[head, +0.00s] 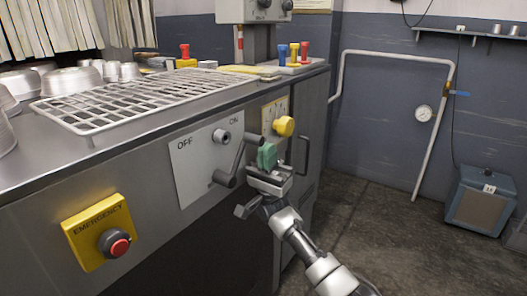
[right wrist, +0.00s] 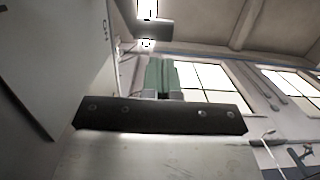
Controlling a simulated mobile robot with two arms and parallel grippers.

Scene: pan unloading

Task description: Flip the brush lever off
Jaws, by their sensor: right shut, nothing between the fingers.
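The lever (head: 238,158) is a grey bar on a pale panel (head: 196,158) marked OFF at left and ON at right. It rises from its low pivot and leans right, toward the ON side. My right gripper (head: 267,155) has green fingertips, shut together and empty. They are just right of the lever's upper part; I cannot tell whether they touch it. The fingertips also show in the right wrist view (right wrist: 160,75). A grey block, perhaps the lever's end, is above them there. My left gripper is not in view.
A yellow emergency box (head: 99,232) with a red button is at the lower left. A yellow knob (head: 284,126) and a dark handle (head: 304,155) are close to my right gripper. A wire rack (head: 140,98) and metal pans lie on the counter.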

